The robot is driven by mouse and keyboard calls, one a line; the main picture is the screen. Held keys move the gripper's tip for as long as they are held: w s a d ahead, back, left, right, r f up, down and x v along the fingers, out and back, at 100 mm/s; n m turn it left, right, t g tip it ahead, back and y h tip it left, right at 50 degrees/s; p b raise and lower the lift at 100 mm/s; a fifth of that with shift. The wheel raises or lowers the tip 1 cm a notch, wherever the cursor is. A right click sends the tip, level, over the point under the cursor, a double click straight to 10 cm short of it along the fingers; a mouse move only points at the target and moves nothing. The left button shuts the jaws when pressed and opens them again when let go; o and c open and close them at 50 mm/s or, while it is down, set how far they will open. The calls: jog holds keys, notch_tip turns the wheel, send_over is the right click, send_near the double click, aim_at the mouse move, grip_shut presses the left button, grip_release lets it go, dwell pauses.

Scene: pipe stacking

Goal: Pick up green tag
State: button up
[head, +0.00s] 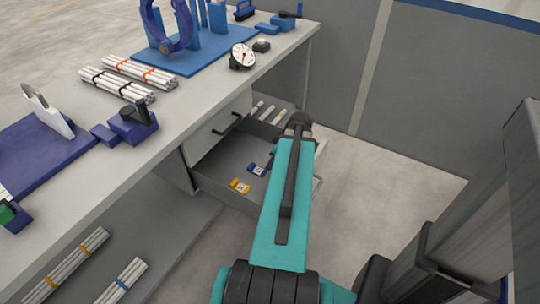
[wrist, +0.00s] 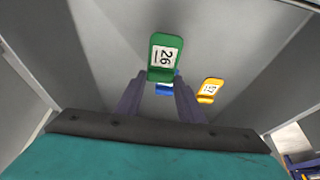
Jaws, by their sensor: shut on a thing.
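The green tag (wrist: 165,57), with a white label reading 26, is between the fingertips of my gripper (wrist: 160,78) in the wrist view. My gripper is shut on its lower end. The tag looks nearer to the camera than a blue tag (wrist: 168,89) and a yellow tag (wrist: 210,90) on the drawer floor. In the head view, the blue tag (head: 257,170) and yellow tag (head: 240,186) lie in the open drawer (head: 222,182). My arm hides the green tag and the fingertips there.
The workbench (head: 180,115) above the drawer carries bundles of pipes (head: 117,84), a round dial gauge (head: 242,57) and blue fixtures. A lower shelf (head: 150,235) holds more pipe bundles. Loose pipes (head: 267,112) lie at the drawer's back. Grey panels stand behind; the floor at right is open.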

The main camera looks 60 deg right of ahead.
jog(key=shift+s+a+r+p, duration=0.25)
jog(key=shift+s+a+p, duration=0.2)
jog(key=shift+p, duration=0.35)
jog(key=s+p, duration=0.1)
jog(key=p, duration=0.1)
jog(key=shift+a+p, duration=0.3)
jog(key=shift+a, duration=0.1)
jog(key=shift+s+a, duration=0.15)
jog(key=shift+s, duration=0.05)
jog(key=shift+f+p, duration=0.1)
jog(key=shift+p, duration=0.25)
